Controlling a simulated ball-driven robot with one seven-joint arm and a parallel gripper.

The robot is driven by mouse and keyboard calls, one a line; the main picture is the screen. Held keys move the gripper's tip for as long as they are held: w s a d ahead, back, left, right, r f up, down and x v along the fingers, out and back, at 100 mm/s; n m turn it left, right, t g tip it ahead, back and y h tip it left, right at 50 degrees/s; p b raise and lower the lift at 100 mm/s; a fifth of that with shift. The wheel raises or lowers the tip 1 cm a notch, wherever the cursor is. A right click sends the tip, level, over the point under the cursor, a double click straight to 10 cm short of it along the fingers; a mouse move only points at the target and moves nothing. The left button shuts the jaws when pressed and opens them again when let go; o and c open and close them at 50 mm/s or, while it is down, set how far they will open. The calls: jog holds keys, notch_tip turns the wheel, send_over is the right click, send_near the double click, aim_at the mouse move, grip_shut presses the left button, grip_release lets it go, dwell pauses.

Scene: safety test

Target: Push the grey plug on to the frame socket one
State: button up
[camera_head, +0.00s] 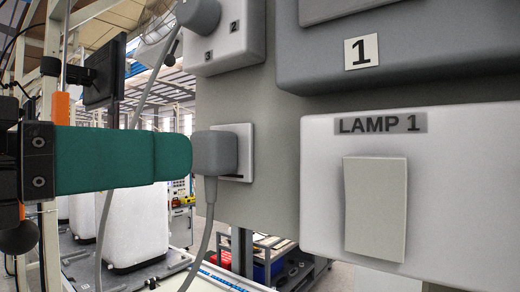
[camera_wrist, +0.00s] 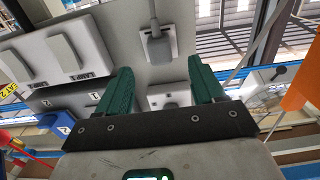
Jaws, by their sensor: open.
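The grey plug (camera_head: 214,152) sits at the face of a light square socket plate (camera_head: 245,153) on the grey panel, with its cable hanging down. I cannot tell whether it is fully seated. In the wrist view, where the scene is upside down, the plug (camera_wrist: 158,46) and socket plate (camera_wrist: 174,41) show beyond the fingertips. My gripper (camera_head: 186,153) has green fingers and comes in from the left, its tips at or very near the plug's left side. In the wrist view my gripper (camera_wrist: 162,68) is open, the fingers apart with nothing between them.
A white box marked LAMP 1 (camera_head: 368,126) with a rocker switch (camera_head: 375,208) projects at the right. A grey box with a "1" label (camera_head: 361,53) is above it. A white knob box (camera_head: 227,38) sits above the socket. A grey cable (camera_head: 200,245) hangs below the plug.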

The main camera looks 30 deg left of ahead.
aim_at(198, 153)
jog(key=shift+w+d+p, duration=0.15)
jog(key=shift+w+p, duration=0.05)
jog(key=shift+w, duration=1.6)
jog(key=shift+w+d+p, duration=0.1)
jog(key=shift+w+p, duration=0.05)
jog(key=shift+w, duration=1.6)
jog(key=shift+c, duration=0.5)
grip_shut()
jog(key=shift+s, duration=0.25)
jog(key=shift+s+a, duration=0.2)
jog(key=shift+s, duration=2.55)
